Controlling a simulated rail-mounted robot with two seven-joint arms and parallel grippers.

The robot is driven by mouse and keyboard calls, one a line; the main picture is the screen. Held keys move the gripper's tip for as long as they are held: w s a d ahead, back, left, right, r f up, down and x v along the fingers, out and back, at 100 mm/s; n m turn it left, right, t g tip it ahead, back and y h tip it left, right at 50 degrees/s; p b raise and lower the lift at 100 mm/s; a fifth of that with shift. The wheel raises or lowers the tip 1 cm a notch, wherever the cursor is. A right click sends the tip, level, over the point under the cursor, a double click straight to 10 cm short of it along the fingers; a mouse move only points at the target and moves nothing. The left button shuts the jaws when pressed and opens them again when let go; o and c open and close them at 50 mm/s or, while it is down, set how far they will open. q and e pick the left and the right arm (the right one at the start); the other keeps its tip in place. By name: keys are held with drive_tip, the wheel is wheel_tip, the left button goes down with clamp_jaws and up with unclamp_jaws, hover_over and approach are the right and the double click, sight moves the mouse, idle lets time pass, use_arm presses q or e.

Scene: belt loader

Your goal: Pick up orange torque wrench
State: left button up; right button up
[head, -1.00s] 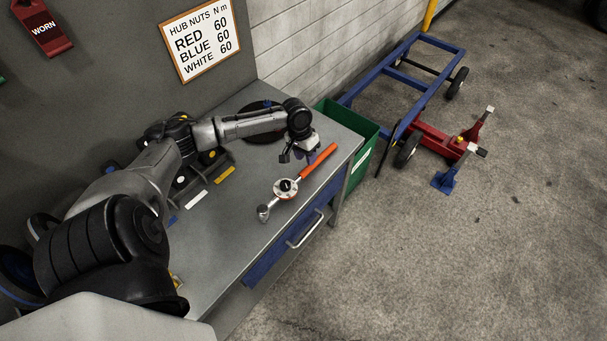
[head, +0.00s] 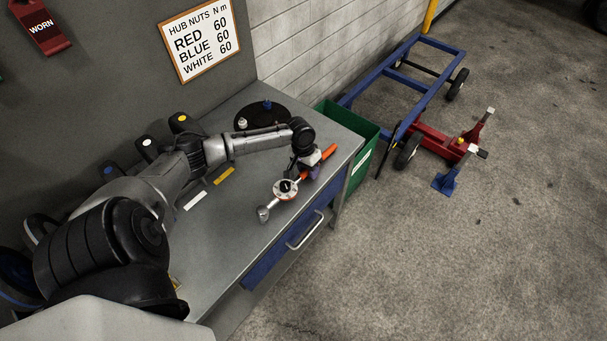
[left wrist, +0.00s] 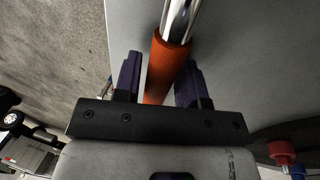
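The torque wrench (head: 285,189) lies on the grey workbench top (head: 235,255), with its orange handle toward the back right, a round dial in the middle and a silver head toward the front. My left gripper (head: 309,171) is over the handle, hiding part of it. In the left wrist view, the two dark fingers of my left gripper (left wrist: 160,68) are apart, one on each side of the orange handle (left wrist: 166,66), not visibly clamped on it. My right gripper is not in view.
A black round tray (head: 262,114) with small parts stands at the back of the bench. A green bin (head: 366,152) stands past the bench's right end. A blue drawer with a handle (head: 305,230) is under the front edge. A blue wheeled frame (head: 385,72) stands on the floor beyond.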

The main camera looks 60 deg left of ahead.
use_arm(q)
clamp_jaws()
drive_tip(key=shift+r, duration=0.1)
idle(0.4)
